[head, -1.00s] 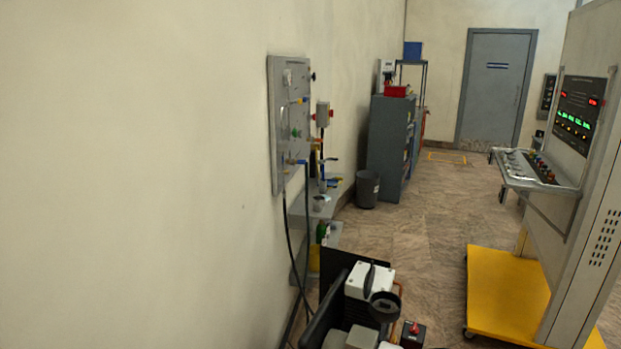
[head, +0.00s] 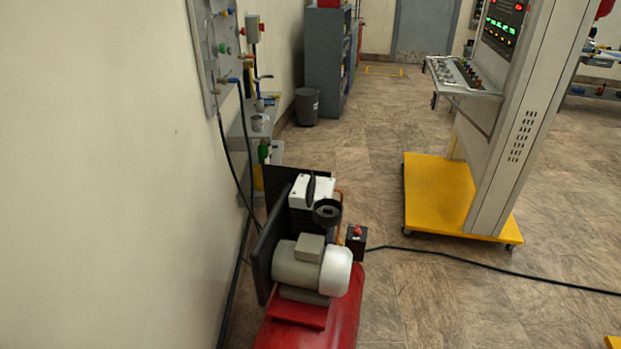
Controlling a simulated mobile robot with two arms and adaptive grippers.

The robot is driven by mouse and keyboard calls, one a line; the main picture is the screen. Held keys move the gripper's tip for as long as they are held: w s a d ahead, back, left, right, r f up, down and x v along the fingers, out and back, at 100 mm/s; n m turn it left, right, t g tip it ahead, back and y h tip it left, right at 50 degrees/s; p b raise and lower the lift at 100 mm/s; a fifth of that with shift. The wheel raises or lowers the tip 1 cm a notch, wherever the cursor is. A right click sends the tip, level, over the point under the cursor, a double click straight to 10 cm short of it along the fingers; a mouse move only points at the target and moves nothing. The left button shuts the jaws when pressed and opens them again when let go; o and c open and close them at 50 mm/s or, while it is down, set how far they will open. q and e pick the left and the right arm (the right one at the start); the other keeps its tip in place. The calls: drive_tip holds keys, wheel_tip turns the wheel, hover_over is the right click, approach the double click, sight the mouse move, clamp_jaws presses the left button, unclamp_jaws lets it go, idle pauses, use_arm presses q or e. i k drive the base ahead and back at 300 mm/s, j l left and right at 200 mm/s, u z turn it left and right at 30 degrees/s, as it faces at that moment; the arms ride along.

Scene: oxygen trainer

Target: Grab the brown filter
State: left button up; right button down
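I cannot make out a brown filter for certain in the head view. A red compressor (head: 340,311) with a grey motor (head: 298,263) and a white pump head (head: 313,190) stands at the lower middle, close to the left wall. A dark round part (head: 327,211) sits on the pump's front side; its colour looks black rather than brown. Neither of my grippers is in view.
A grey wall panel (head: 211,62) with valves and hoses hangs at the left, above small shelves (head: 262,122). A control console on a yellow wheeled base (head: 432,193) stands right. A black cable (head: 470,268) crosses the floor. A bin (head: 307,106) stands by a grey cabinet (head: 326,58).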

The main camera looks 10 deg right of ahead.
sight(327, 211)
drive_tip(key=i+l+z, duration=0.2)
drive_tip(key=l+z, duration=0.2)
drive_tip(key=l, duration=0.15)
drive_tip(key=i+l+z, duration=0.25)
drive_tip(key=l+z, duration=0.15)
drive_tip(key=l, duration=0.15)
drive_tip(key=i+l+z, duration=0.3)
drive_tip(key=l+z, duration=0.15)
drive_tip(key=i+l+z, duration=0.4)
drive_tip(key=i+u, duration=0.2)
drive_tip(key=i, duration=0.25)
drive_tip(key=i+l+u, duration=0.25)
drive_tip(key=i, duration=0.15)
drive_tip(key=i+j+u, duration=0.1)
drive_tip(key=i+u, duration=0.15)
drive_tip(key=u, duration=0.2)
drive_tip(key=i+u, duration=0.25)
drive_tip(key=u, duration=0.2)
drive_tip(key=i+l+u, duration=0.15)
drive_tip(key=u, duration=0.3)
drive_tip(key=i+l+u, duration=0.2)
drive_tip(key=u, duration=0.25)
drive_tip(key=i+l+u, duration=0.3)
drive_tip(key=u, duration=0.15)
